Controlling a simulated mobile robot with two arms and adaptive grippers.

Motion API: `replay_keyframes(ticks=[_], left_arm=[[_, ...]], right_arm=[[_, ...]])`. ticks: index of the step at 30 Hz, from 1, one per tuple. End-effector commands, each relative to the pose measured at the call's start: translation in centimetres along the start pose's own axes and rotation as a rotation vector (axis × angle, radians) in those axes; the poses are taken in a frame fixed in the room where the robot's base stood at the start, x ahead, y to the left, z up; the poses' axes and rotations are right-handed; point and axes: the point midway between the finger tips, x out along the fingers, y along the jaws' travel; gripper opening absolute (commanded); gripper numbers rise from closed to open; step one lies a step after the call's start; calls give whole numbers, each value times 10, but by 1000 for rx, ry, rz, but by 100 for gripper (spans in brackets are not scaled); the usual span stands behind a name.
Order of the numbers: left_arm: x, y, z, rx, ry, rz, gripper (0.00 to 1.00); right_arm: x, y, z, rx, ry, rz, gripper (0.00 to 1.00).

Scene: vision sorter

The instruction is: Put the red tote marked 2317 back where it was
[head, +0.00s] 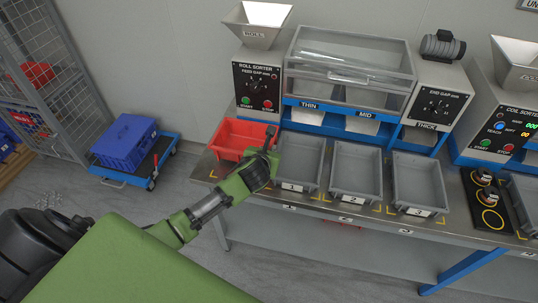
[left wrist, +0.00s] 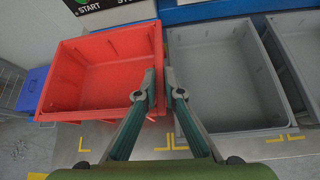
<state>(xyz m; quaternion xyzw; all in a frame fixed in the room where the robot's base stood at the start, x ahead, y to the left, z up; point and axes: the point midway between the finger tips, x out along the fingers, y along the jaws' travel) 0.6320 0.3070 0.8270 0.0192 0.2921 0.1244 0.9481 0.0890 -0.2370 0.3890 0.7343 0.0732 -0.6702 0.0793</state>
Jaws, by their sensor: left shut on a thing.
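The red tote (head: 232,150) stands on the metal bench at its left end, left of the grey bins. In the left wrist view the red tote (left wrist: 95,112) looks empty, and its right wall lies between my fingers. My left gripper (head: 270,140) is shut on that right wall. It also shows in the left wrist view (left wrist: 161,78), with one fingertip over the tote and the other beside grey bin 1 (head: 317,165). No number 2317 can be read. My right gripper is not in view.
Grey bins 2 (head: 335,185) and 3 (head: 398,195) stand to the right on yellow-marked places. The roll sorter (head: 258,65) rises behind. A blue crate (head: 125,142) sits on a floor cart at left. A mesh cage (head: 65,90) stands at far left.

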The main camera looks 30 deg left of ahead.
Motion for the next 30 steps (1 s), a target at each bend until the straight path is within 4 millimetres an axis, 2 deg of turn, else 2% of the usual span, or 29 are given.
replay_keyframes(ticks=[1,3,11,12,13,22,26,30], left_arm=[[3,-3,-10,-2,7,-2,0],[8,-3,-16,-2,5,-1,0],[11,-3,-19,1,2,-2,0],[11,-4,-21,0,5,-2,14],[11,-4,-21,0,5,-2,16],[10,-3,-20,0,5,-1,16],[3,-3,-20,1,4,-1,16],[-16,-3,-20,3,3,-3,16]], right_arm=[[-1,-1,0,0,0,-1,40],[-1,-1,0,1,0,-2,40],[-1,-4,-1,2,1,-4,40],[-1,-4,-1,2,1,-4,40],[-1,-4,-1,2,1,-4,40],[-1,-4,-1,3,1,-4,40],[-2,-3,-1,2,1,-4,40],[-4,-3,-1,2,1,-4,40]])
